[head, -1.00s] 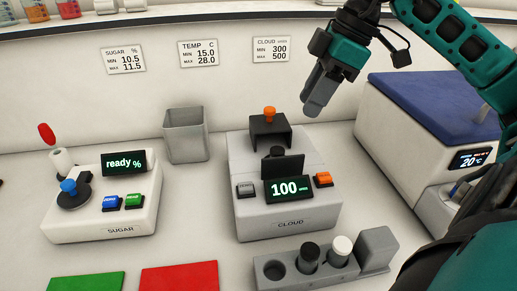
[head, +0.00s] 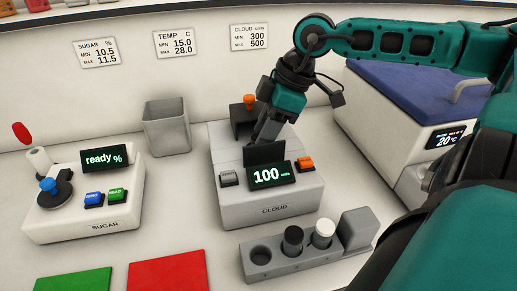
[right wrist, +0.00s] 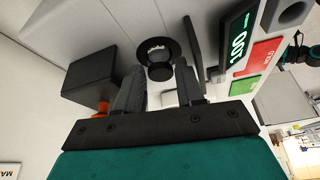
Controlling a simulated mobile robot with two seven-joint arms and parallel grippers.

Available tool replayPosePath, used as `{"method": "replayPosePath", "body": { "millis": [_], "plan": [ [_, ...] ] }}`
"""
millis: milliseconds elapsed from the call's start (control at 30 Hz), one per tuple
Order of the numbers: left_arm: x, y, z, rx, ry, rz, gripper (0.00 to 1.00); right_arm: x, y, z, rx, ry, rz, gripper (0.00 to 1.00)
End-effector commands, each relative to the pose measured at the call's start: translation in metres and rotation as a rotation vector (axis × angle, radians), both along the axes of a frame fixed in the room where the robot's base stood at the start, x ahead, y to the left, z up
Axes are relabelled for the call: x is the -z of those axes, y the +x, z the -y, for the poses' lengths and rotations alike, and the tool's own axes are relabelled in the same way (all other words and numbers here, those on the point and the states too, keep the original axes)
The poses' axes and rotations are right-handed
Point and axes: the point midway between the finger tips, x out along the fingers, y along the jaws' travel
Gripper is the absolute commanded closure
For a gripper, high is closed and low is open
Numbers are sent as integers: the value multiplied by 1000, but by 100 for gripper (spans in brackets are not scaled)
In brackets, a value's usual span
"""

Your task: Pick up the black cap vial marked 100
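The grey CLOUD meter (head: 272,209) shows 100 on its display (head: 271,175). A black cap (right wrist: 157,60) sits in the meter's well in the right wrist view; in the head view it is hidden behind my right gripper and the dark flap. My right gripper (head: 262,138) points down just behind the flap. In the right wrist view its fingers (right wrist: 162,88) are apart, with the cap just beyond them and roughly between them; nothing is held. Another black cap vial (head: 292,239) stands in the grey rack (head: 277,265). No 100 marking on a vial is legible. My left gripper is out of view.
A white cap vial (head: 323,232) stands beside the rack's black one. The upright dark flap (head: 265,153) and the black housing with an orange knob (head: 250,102) flank the well closely. The SUGAR meter (head: 90,205) and a grey bin (head: 166,127) stand to the left.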

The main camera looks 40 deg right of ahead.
Motion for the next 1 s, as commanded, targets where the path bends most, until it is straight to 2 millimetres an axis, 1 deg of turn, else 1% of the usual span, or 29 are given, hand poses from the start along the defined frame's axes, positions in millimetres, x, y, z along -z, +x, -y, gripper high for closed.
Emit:
{"method": "replayPosePath", "body": {
  "millis": [33,167,500,567,900,1000],
  "plan": [
    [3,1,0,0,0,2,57,7,0,-1,0,-2,-5,62],
    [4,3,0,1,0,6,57,14,3,-3,1,-1,-3,62],
    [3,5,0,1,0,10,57,16,5,-5,1,2,1,62],
    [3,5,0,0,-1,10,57,16,4,-5,1,2,1,67],
    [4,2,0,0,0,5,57,16,4,-5,1,2,1,99],
    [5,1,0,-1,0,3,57,16,4,-5,1,2,1,99]
  ]
}}
